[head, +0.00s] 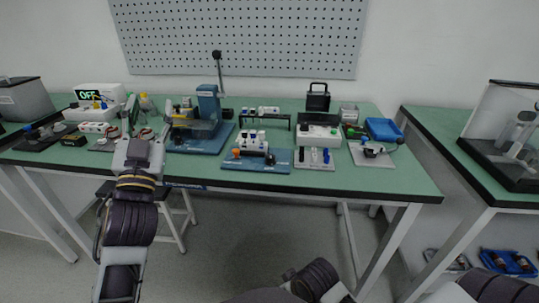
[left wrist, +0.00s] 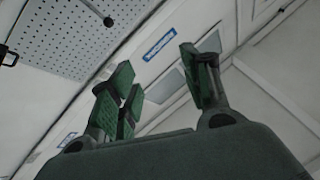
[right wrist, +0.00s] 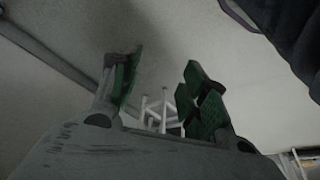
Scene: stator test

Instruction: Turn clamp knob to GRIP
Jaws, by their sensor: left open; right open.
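A blue base (head: 257,166) at the table's front middle carries a white block (head: 250,140), an orange part (head: 236,153) and a dark knob-like part (head: 270,158). Behind it to the left stands a blue fixture (head: 208,103) with a column. I cannot tell which part is the clamp knob, and no GRIP mark is readable. My left gripper (head: 139,138) is over the table's front left edge, left of both blue units; in the left wrist view (left wrist: 160,82) its green-padded fingers are apart and empty. My right gripper (right wrist: 160,85) is open and empty, apparently below table height.
A power unit (head: 98,95) reading OFF stands at the table's left, with small boxes (head: 74,139) before it. A blue tray (head: 383,129) and black case (head: 318,97) are at the right. The green tabletop (head: 385,185) is clear at front right.

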